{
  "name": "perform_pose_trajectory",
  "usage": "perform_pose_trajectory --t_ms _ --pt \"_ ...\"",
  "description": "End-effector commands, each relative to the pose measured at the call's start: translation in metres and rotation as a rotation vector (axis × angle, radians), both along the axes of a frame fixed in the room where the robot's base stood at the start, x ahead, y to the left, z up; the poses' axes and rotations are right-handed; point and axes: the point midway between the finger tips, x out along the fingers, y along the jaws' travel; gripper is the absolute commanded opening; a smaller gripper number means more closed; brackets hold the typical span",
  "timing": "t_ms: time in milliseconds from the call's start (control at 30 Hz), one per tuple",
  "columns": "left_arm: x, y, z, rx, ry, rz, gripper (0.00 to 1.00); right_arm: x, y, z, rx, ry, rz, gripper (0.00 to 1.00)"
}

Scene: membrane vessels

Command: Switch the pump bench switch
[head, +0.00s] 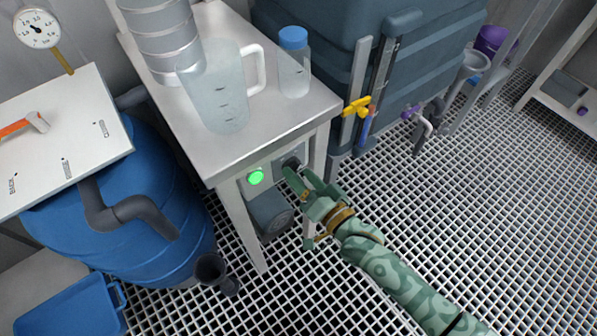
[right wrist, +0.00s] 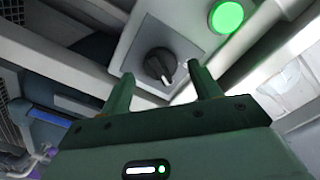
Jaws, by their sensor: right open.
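The pump bench switch (right wrist: 160,66) is a black rotary knob with a white pointer line, on a pale panel under the bench. In the head view the dark knob (head: 291,163) shows just beyond my right gripper (head: 297,178). A lit green round lamp (head: 256,177) sits to its left on the panel; it also shows in the right wrist view (right wrist: 227,16). My right gripper's two green fingers (right wrist: 165,88) are open, one on each side of the knob in the picture. I cannot tell whether they touch it. My left gripper is not in view.
The bench top (head: 285,115) carries a clear jug (head: 220,95) and a blue-capped bottle (head: 294,65). A blue barrel (head: 150,230) stands at the left. A dark tank (head: 330,40) with a yellow valve (head: 357,106) stands behind. The grid floor (head: 480,200) at the right is clear.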

Motion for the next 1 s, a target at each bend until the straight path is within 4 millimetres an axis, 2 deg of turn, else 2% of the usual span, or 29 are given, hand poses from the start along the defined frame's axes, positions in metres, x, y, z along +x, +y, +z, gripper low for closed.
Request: perform_pose_trajectory --t_ms 167,433,467,600,633,1000 --pt "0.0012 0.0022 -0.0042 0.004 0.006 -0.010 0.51 0.0124 0.0080 -0.0011 -0.001 0.001 0.000 0.62" --pt "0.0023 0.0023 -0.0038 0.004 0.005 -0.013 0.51 0.0140 0.0091 0.0006 -0.001 -0.001 0.000 0.62" --pt "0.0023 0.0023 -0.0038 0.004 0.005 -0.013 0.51 0.0140 0.0091 0.0006 -0.001 -0.001 0.000 0.59" --pt "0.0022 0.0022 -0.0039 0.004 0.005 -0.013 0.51 0.0137 0.0092 0.0004 -0.001 -0.001 0.000 0.20" --pt "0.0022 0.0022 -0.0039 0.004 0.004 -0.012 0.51 0.0138 0.0091 0.0004 -0.001 0.000 -0.001 0.17" --pt "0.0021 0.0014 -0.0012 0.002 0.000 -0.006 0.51 0.0135 0.0091 0.0012 -0.040 -0.025 0.000 0.18"
